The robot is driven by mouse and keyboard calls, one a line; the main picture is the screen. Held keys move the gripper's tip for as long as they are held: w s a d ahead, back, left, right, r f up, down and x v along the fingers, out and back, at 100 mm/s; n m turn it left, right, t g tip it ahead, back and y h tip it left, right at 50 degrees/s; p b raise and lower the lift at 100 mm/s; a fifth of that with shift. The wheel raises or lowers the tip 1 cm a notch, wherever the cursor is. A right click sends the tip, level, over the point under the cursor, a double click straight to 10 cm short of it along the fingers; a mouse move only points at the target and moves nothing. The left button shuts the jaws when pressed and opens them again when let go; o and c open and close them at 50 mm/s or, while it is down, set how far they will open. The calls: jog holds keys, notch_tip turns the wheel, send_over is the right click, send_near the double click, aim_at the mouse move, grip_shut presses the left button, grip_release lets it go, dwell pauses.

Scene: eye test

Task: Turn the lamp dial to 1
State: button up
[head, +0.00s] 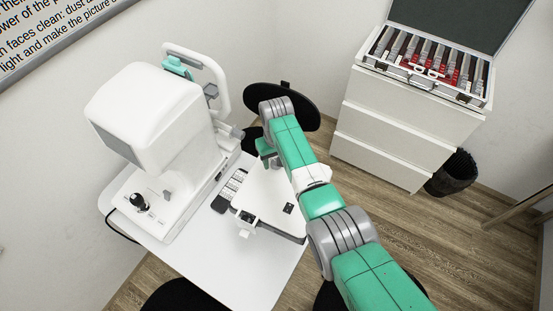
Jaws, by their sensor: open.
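The black lamp dial (139,201) sits on the white base at the left end of the white table (228,268), below the large white eye-test device (150,110). Small marks lie to the right of the dial, too small to read. My arm reaches in from the lower right, and its wrist bends down over the table. My gripper (267,158) is at that end, to the right of the device and well apart from the dial. It is open. Its fingertips are small and hard to make out, partly behind my arm.
A white flat unit (268,205) lies under my arm on the table, with small grey parts at its left. A white face-rest frame (215,75) stands behind the device. A white drawer cabinet (390,130) carries an open lens case (485,103). A black bin (458,172) stands beside it.

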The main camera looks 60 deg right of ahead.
notch_tip(320, 180, up, 7)
jog(key=shift+f+p, duration=0.1)
jog(key=shift+p, duration=0.35)
dwell(0.3)
